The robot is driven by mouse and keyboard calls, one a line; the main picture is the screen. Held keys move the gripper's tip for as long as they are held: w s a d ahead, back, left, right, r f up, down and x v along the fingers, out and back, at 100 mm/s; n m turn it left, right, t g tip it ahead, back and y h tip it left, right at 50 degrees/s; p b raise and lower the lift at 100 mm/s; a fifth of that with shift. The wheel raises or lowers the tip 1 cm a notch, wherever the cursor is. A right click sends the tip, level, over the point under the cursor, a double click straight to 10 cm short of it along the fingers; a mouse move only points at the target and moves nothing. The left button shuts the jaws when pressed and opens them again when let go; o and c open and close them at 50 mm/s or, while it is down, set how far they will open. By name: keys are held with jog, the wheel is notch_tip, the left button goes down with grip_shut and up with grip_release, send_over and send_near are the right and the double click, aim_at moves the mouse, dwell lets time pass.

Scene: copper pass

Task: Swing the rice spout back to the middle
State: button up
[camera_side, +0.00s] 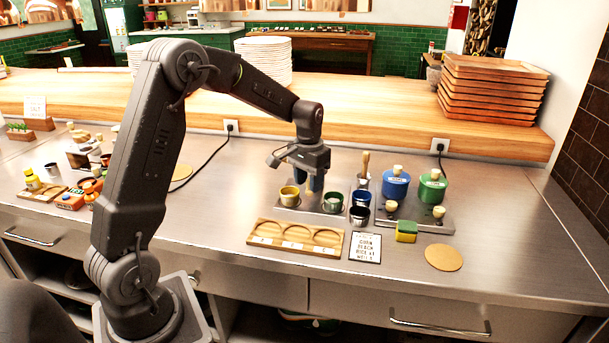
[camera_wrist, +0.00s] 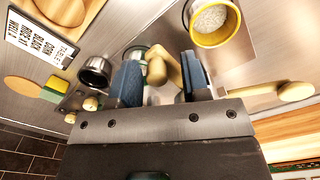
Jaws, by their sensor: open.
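My gripper (camera_side: 314,184) points down with its blue fingers apart, just behind the yellow cup (camera_side: 290,195) and the green cup (camera_side: 333,202). In the wrist view, a pale wooden piece with a rounded knob (camera_wrist: 166,66) shows between the fingers of my gripper (camera_wrist: 160,80). It may be the rice spout, but I cannot tell for sure, nor whether a finger touches it. The yellow cup (camera_wrist: 211,24) holds white rice. In the side view my gripper hides the spot where the wooden piece is.
A dark cup (camera_side: 359,215) and a dark blue cup (camera_side: 361,198) stand to the right. Behind them are a blue canister (camera_side: 396,186) and a green canister (camera_side: 432,190). A wooden tray (camera_side: 297,250), a sign (camera_side: 365,247) and a sponge (camera_side: 406,231) lie in front.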

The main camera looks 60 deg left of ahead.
jog(key=shift+r, duration=3)
jog(key=shift+d+r, duration=0.1)
jog(key=s+d+r+m+t, duration=0.1)
jog(key=s+d+r+t, duration=0.1)
jog(key=s+d+r, duration=0.35)
jog(key=s+d+r+m+t, duration=0.1)
jog(key=s+d+r+t, duration=0.15)
jog(key=s+d, duration=0.6)
jog(key=s+d+f+m+t, duration=0.1)
jog(key=s+d, duration=0.3)
jog(key=s, duration=0.5)
jog(key=shift+f, duration=0.45)
